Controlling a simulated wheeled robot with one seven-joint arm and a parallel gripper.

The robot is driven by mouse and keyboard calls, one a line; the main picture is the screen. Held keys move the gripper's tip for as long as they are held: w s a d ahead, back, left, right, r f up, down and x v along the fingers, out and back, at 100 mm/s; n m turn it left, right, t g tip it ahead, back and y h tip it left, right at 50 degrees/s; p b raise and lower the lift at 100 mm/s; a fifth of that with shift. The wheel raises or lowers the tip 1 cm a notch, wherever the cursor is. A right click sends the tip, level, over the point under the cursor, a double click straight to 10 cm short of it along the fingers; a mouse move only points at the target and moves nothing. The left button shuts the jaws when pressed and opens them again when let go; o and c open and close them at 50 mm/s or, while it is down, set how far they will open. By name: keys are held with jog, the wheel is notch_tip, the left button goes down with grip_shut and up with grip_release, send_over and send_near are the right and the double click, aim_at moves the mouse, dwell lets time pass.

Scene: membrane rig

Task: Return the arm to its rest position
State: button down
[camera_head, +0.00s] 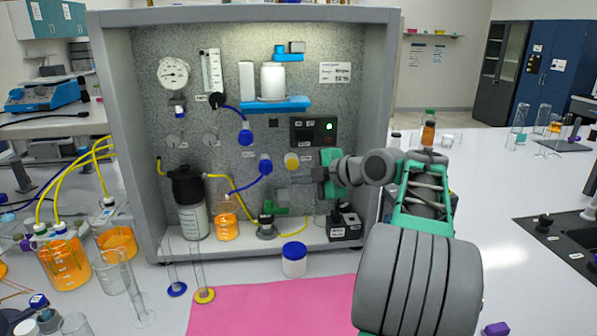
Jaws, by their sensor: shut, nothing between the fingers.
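My arm reaches in from the lower right of the head view. My gripper (283,187) is inside the grey cabinet of the membrane rig (104,130), in front of its speckled back panel. Its fingers point left and are shut with nothing held. They are close to the blue and yellow round fittings on the panel, and I cannot tell whether they touch anything. The wrist hides part of the panel's right side.
A blue-lidded jar (294,260) stands in front, by a pink mat (262,305). Glassware (62,262) crowds the left.

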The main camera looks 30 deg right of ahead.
dwell(0.3)
jog(key=s+a+f+m+g+p, duration=0.1)
jog(key=a+f+m+g, duration=0.15)
jog(key=a, duration=0.65)
jog(key=s+a+f+m+g+p, duration=0.15)
jog(key=a+f+m, duration=0.25)
jog(key=a, duration=0.4)
jog(key=s+a+f+m+g+h, duration=0.1)
jog(key=s+a+f+m, duration=0.2)
jog(key=s, duration=0.3)
jog(key=s+a+f+m+g+h, duration=0.1)
jog(key=s+a+f+m+g, duration=0.1)
jog(key=s, duration=0.5)
jog(key=s+a+f+m+g+h, duration=0.1)
jog(key=s+a+f+m+g, duration=0.1)
jog(key=s+a+f+m, duration=0.2)
jog(key=shift+s+a+f+m+p, duration=0.15)
jog(key=shift+s+f+m, duration=0.4)
jog(key=shift+f, duration=0.35)
jog(key=shift+s+a+f+m+p, duration=0.15)
jog(key=shift+s+f+m, duration=0.15)
jog(key=shift+s+f, duration=0.45)
jog(key=shift+w+f, duration=0.15)
jog(key=shift+w, duration=0.05)
